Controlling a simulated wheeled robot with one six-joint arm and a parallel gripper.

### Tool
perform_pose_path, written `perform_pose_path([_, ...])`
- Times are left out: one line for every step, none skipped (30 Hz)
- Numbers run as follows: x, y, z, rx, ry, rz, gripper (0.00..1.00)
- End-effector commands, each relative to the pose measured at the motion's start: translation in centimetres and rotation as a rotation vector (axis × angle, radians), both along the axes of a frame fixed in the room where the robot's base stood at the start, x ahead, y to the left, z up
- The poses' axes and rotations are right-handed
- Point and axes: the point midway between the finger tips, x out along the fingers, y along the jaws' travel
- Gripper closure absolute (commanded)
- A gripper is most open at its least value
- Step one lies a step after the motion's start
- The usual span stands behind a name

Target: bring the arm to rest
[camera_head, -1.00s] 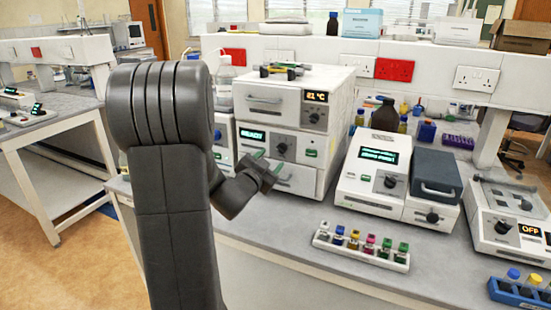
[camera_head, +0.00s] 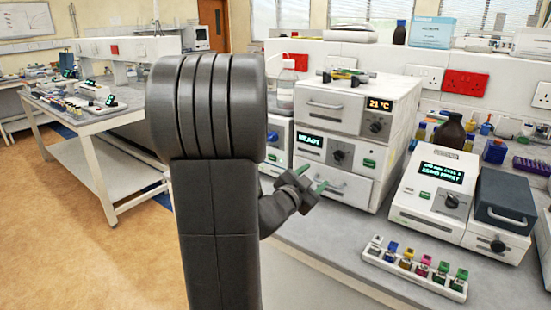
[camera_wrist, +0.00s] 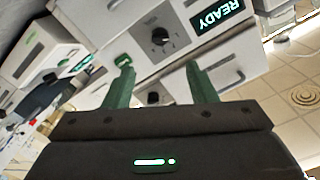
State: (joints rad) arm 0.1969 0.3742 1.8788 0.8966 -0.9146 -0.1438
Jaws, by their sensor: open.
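My gripper (camera_head: 313,184) is at the end of my dark grey arm, in front of the stacked drawer instrument (camera_head: 343,150). In the wrist view its two green fingers (camera_wrist: 158,85) stand apart with nothing between them. The instrument's READY display (camera_wrist: 217,22) and a black knob show beyond the fingers. My arm's thick upper links fill the middle of the head view and hide part of the bench behind.
A rack of coloured-cap vials (camera_head: 415,266) stands near the bench's front edge. A white device with a dark lid (camera_head: 437,200) stands to the right. Another bench (camera_head: 125,118) is at the left, with open floor (camera_head: 60,230) before it.

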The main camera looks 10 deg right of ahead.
Motion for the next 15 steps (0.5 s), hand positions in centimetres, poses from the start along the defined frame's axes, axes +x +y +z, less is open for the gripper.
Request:
perform_pose_path([0.3,-0.4,0.0,0.0,0.001,-0.002,0.49])
perform_pose_path([0.6,-0.7,0.0,0.0,0.001,-0.001,0.49])
perform_pose_path([1.0,-1.2,0.1,0.0,0.001,-0.001,0.49])
perform_pose_path([1.3,-1.6,0.0,0.0,0.002,-0.003,0.49])
perform_pose_path([1.6,-2.0,0.1,0.0,0.002,-0.003,0.49])
perform_pose_path([2.1,-2.6,0.1,0.0,0.0,-0.002,0.49])
perform_pose_path([2.5,-3.0,0.1,0.0,0.001,-0.003,0.49])
perform_pose_path([2.9,-3.5,0.1,0.0,0.0,-0.003,0.49])
perform_pose_path([3.4,-4.1,0.1,0.0,0.002,-0.003,0.49])
perform_pose_path([3.8,-4.6,0.1,-0.001,0.001,-0.002,0.49])
perform_pose_path([4.2,-5.0,0.2,-0.001,0.001,-0.002,0.49])
perform_pose_path([4.7,-5.6,0.1,0.0,0.0,-0.003,0.49])
perform_pose_path([5.0,-6.0,0.1,0.001,0.001,-0.002,0.49])
perform_pose_path([5.4,-6.5,0.2,0.001,-0.001,-0.002,0.49])
perform_pose_path([5.9,-7.0,0.2,0.0,0.0,-0.002,0.49])
